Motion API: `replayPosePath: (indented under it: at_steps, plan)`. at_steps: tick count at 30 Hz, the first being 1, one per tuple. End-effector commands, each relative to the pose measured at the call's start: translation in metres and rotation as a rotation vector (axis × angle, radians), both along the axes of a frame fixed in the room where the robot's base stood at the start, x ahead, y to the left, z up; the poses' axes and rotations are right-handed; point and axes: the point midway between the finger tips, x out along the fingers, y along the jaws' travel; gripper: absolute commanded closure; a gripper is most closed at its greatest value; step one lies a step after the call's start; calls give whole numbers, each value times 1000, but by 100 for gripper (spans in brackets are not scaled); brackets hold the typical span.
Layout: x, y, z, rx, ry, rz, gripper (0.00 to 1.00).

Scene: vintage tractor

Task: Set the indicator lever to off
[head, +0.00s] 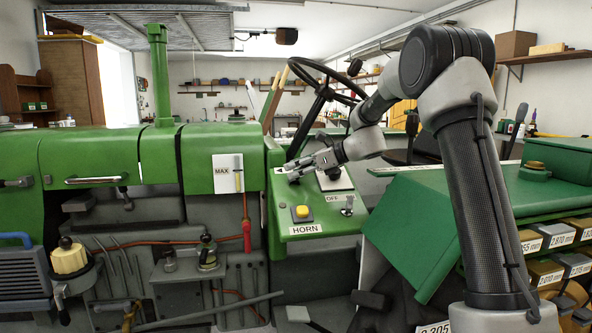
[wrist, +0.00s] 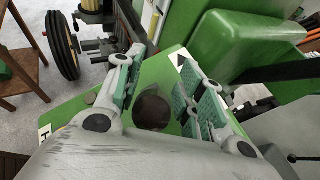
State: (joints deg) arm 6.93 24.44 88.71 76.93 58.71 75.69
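The indicator lever shows as a dark round knob (wrist: 152,110) in the wrist view, between the two fingers of my gripper (wrist: 158,85). The fingers are apart, and I see no clear contact with the knob. In the head view my gripper (head: 303,167) is over the upper part of the green control panel (head: 285,222). A label with a black arrow (wrist: 181,62) is near the right finger. The lever's exact setting cannot be told.
A yellow HORN button (head: 302,212) and a small metal switch (head: 347,206) sit on the panel's lower part. The black steering wheel (head: 328,82) rises behind my gripper. A MAX gauge (head: 228,174) is on the left.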

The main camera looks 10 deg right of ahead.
Motion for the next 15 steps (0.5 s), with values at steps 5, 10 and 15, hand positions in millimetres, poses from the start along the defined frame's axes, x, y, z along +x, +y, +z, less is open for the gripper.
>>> replayPosePath:
  at_steps: [5,10,15]
  plan:
    - [2,3,-2,0,0,1,61]
    - [2,3,-2,0,0,0,67]
    - [2,3,-1,0,0,0,98]
